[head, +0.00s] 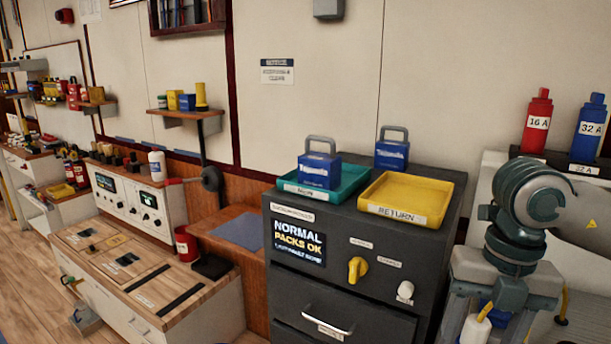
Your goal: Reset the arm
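My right arm fills the right edge, with its gripper (487,318) pointing down at the bottom right. Its fingers look apart, with a gap between them; the tips are at or past the frame's lower edge. A blue patch and a white piece with a yellow tip (485,310) show around that gap, and I see no clear grip on either. My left gripper is not in view.
A dark cabinet (300,312) stands left of my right arm, with a teal tray (345,190) and a yellow tray (400,219) on top. Blue packs (319,172) sit there. Red (538,112) and blue (588,130) packs stand behind my arm. A wooden workbench (165,270) is at left.

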